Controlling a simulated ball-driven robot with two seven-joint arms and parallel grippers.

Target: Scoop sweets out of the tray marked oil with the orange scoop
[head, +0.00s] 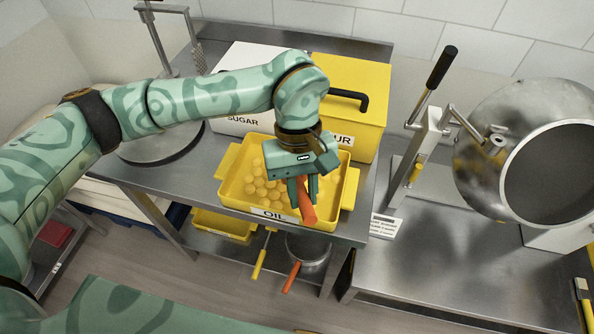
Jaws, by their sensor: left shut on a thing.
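The yellow tray marked OIL (235,194) stands on the steel table, with several round yellow sweets (262,187) in its left part. My left gripper (303,189) points down over the right part of the tray and is shut on the orange scoop (307,206). Only an orange piece of the scoop shows between and below the fingers, slanting towards the tray's front rim. The rest of the scoop is hidden, and I cannot tell whether it holds sweets. My right gripper is not in view.
A white box marked SUGAR (240,62) and a yellow lidded box (350,75) with a black handle stand right behind the tray. A steel drum (490,150) is at the right. A pot (308,250) and a yellow container (222,226) sit on the shelf below.

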